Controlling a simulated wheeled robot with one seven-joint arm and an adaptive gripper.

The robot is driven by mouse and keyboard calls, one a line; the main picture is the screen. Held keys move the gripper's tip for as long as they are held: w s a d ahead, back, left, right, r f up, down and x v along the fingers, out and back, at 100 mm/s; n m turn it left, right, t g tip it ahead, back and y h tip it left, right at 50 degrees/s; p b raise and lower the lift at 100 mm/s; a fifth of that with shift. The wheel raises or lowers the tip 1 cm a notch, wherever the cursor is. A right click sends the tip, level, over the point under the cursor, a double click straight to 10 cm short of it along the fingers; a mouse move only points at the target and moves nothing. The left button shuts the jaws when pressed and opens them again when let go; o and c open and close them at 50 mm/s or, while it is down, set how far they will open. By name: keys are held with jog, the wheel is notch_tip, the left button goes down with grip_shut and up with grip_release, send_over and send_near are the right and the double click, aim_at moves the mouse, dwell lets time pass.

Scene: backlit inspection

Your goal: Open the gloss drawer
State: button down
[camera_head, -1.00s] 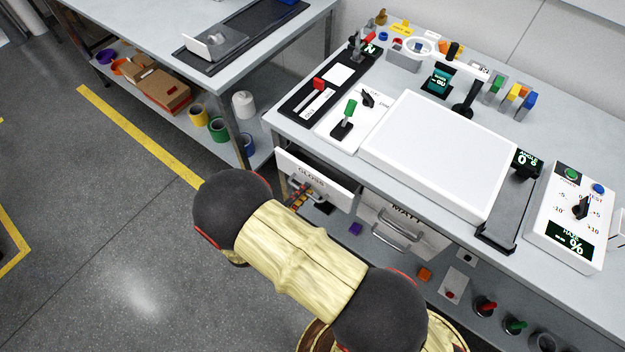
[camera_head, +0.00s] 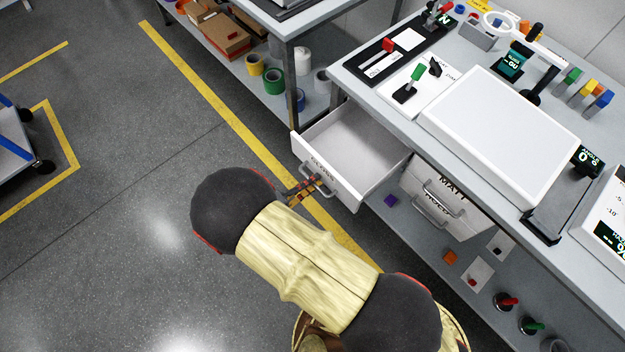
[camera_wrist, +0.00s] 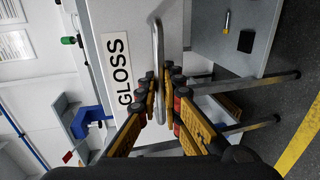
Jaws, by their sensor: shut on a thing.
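The gloss drawer (camera_head: 352,143) is pulled out from under the bench, and its white interior looks empty. Its front carries the GLOSS label (camera_wrist: 117,68) and a metal bar handle (camera_wrist: 158,45). My gripper (camera_wrist: 160,97) is shut on the handle, with its orange and black fingers on either side of the bar. In the head view my gripper (camera_head: 308,188) shows at the drawer front, partly hidden behind my arm. The handle's lower part is partly hidden by the fingers in the wrist view.
The matt drawer (camera_head: 440,203) is shut, to the right of the gloss drawer. The bench (camera_head: 398,118) holds a large white panel (camera_head: 500,130) and several instruments. Several small objects lie on the lower shelf. Open floor (camera_head: 130,230) lies to the left, with a blue cart (camera_head: 15,140).

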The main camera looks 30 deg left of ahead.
jog(key=c, duration=2.3)
grip_release()
